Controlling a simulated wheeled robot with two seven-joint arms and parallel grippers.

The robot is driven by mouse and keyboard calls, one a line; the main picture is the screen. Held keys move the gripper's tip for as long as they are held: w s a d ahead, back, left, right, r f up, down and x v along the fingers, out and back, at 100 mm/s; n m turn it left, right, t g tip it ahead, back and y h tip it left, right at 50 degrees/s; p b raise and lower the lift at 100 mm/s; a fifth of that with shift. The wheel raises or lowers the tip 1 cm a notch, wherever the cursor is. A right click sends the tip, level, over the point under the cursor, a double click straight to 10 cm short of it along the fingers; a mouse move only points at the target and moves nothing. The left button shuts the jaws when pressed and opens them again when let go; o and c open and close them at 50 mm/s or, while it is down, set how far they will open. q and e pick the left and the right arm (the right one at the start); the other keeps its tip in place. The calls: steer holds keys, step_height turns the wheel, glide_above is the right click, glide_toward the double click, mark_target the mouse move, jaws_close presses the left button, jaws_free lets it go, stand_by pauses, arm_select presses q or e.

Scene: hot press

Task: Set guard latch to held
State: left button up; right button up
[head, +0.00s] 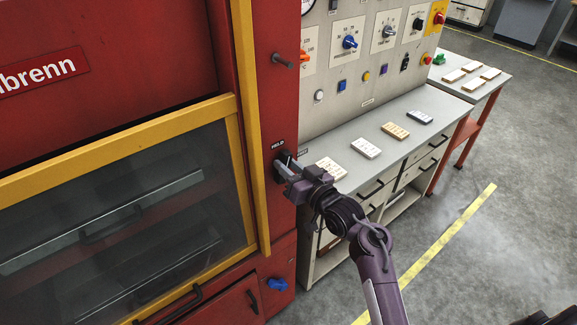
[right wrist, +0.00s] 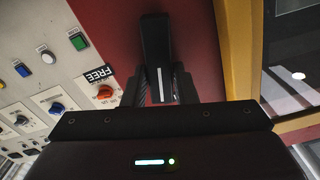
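The guard latch is a small black lever (right wrist: 155,45) on the red press post, seen close in the right wrist view. In the head view it is mostly hidden behind my right gripper (head: 284,167), beneath a HELD label (head: 278,144). Which setting the latch is in cannot be told clearly. My left gripper is not in view.
The yellow-framed guard window (head: 130,200) is left of the latch. A metal peg (head: 283,61) sticks out above it. A control panel (head: 360,60) with knobs and buttons is to the right, over a grey bench (head: 345,185) holding several small blocks. A blue knob (head: 277,284) is below.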

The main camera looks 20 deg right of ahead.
jaws_close()
steer(key=shift+s+a+n, duration=0.1)
steer(key=shift+a+n, duration=0.05)
steer(key=shift+n, duration=0.65)
steer(key=shift+a+n, duration=0.1)
steer(key=shift+n, duration=0.7)
steer(key=o, duration=0.5)
jaws_free()
steer(key=b+v, duration=0.2)
steer(key=v, duration=0.5)
steer(key=shift+s+d+r, duration=0.1)
steer(key=shift+s+d, duration=0.05)
steer(key=shift+s, duration=0.2)
